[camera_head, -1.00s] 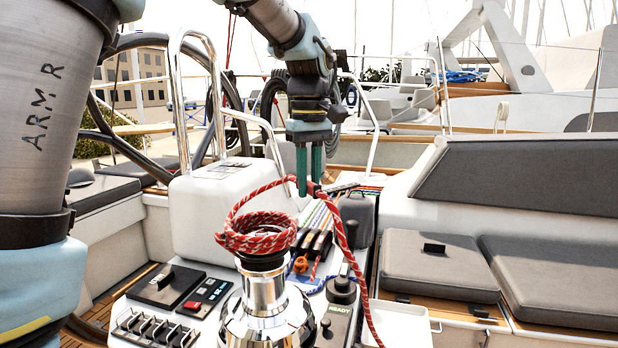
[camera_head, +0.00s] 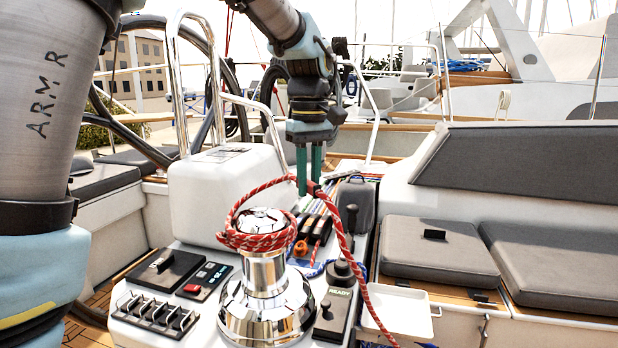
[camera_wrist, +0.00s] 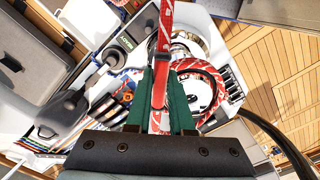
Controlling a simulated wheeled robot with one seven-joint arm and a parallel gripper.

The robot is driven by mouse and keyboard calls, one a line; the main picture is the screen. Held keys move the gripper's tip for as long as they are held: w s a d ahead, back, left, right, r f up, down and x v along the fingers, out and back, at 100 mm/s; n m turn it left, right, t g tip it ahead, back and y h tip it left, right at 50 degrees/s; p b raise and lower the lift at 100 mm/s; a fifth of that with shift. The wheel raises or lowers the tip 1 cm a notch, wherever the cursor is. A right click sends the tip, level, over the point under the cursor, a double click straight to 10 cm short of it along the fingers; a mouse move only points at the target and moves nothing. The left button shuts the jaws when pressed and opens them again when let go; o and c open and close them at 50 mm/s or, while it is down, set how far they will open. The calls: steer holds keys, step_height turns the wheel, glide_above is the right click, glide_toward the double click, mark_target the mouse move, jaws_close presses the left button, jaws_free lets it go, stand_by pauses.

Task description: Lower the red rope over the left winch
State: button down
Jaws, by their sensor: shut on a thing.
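My gripper (camera_head: 310,190) points down with its green fingers shut on a strand of the red rope (camera_head: 258,241). From the fingers, one strand arcs left to a coil and another hangs down to the right. The coil sits around the upper part of the chrome left winch (camera_head: 264,300), whose top shows inside the loops. The winch's lower drum and wide base are bare below the coil. My gripper is behind and right of the winch, above its top. In the wrist view, the fingers (camera_wrist: 162,66) grip the rope, and the coil (camera_wrist: 216,77) rings the winch top.
A switch panel (camera_head: 154,312) and a black instrument with a red button (camera_head: 207,281) are left of the winch. A black lever (camera_head: 351,226) and a white tray (camera_head: 402,309) are to the right. Grey cushions (camera_head: 440,252) lie further right. A white pod (camera_head: 228,200) with steel rails stands behind.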

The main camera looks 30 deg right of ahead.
steer(key=shift+f+b, duration=0.85)
steer(key=shift+f, duration=1)
step_height(320, 180, down, 8)
steer(key=b, duration=0.4)
steer(key=shift+f, duration=0.25)
